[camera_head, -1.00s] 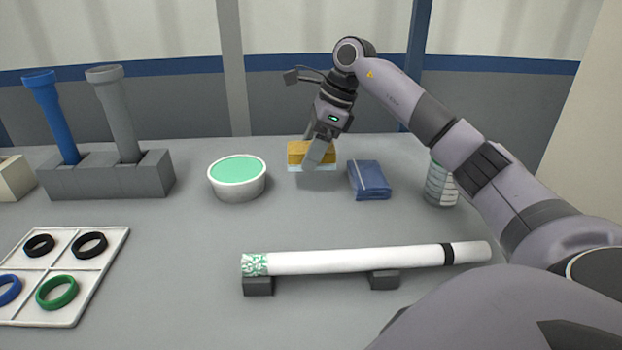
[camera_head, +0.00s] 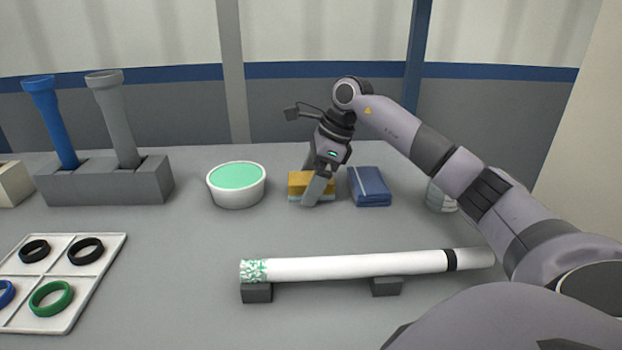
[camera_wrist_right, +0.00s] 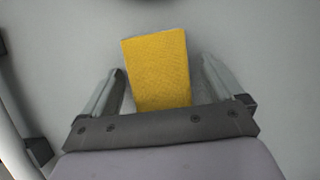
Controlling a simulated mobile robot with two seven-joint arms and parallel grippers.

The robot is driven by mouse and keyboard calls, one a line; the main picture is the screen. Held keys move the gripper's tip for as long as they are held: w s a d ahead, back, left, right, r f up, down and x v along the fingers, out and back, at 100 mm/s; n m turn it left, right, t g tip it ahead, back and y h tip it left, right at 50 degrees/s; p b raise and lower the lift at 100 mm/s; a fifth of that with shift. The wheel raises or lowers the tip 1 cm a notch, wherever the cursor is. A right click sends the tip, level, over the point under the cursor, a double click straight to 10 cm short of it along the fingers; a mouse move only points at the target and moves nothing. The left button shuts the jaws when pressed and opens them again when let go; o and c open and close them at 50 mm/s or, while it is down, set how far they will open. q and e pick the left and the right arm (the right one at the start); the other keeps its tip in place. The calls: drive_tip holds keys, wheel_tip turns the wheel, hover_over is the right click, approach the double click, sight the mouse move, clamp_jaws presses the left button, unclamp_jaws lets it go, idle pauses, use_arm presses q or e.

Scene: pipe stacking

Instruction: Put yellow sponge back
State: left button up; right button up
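The yellow sponge (camera_head: 299,181) sits on the table between the white bowl and the blue folded cloth, with a pale layer along its lower edge. It also shows in the right wrist view (camera_wrist_right: 158,70). My right gripper (camera_head: 315,193) is down at the sponge, with its fingers spread on either side of it. In the wrist view a gap shows between the sponge and the right-hand finger, while the left-hand finger is close to its edge. One finger hides part of the sponge in the head view. My left gripper is not in view.
The white bowl with green contents (camera_head: 236,190) stands left of the sponge, and the blue cloth (camera_head: 371,188) lies close on the right. A white pipe (camera_head: 350,267) rests on grey supports in front. A pipe holder (camera_head: 105,183) and a ring tray (camera_head: 68,262) are at left.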

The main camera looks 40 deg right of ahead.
drive_tip(key=shift+r, duration=0.3)
drive_tip(key=p+v, duration=0.2)
drive_tip(key=v, duration=0.8)
drive_tip(key=shift+d+r, duration=0.15)
drive_tip(key=shift+r, duration=0.2)
drive_tip(key=shift+s+d+r, duration=0.2)
drive_tip(key=shift+r, duration=0.25)
